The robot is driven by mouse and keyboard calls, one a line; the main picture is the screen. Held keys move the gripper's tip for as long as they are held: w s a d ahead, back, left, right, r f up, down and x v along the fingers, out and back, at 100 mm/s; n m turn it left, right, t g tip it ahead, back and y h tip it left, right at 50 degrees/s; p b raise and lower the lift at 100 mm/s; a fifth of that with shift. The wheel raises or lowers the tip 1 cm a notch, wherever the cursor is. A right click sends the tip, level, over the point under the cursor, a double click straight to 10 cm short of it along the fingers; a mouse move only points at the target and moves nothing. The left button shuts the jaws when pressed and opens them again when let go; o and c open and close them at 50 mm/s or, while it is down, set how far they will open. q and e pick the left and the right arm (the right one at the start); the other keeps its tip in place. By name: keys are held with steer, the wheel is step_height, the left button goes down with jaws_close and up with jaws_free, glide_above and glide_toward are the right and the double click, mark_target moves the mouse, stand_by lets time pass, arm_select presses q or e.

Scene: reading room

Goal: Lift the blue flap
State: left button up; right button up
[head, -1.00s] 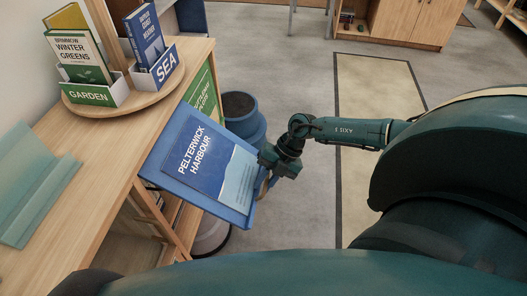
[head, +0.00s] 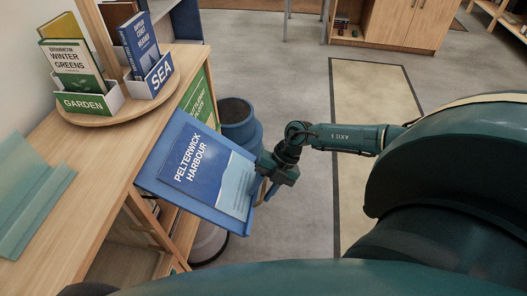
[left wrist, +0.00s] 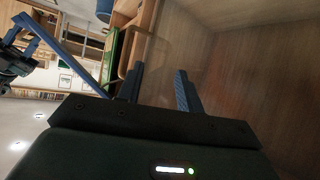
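The blue flap (head: 217,207) bears a "Pelterwick Harbour" panel and slants out from the front of the wooden shelf unit. In the left wrist view the flap (left wrist: 91,70) shows nearly edge-on at the left. My right gripper (head: 263,184) is at the flap's outer right edge, with its fingers on either side of that edge, shut on it. It also shows in the left wrist view (left wrist: 28,38) at the flap's far end. My left gripper (left wrist: 158,88) is open with nothing between its fingers; the head view does not show it.
A round wooden stand (head: 105,119) with "Garden" and "Sea" book boxes is on the unit's top (head: 95,178). A pale green angled holder (head: 30,205) lies at left. A blue bin (head: 238,122) stands behind the flap. Floor at right is open, with a beige mat (head: 372,95).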

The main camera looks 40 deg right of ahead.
arm_select(q)
steer(key=shift+d+f+b, duration=0.1)
steer(key=shift+d+b, duration=0.05)
steer(key=shift+b, duration=0.25)
arm_select(e)
steer(key=v, duration=1.3)
steer(key=shift+r, duration=0.2)
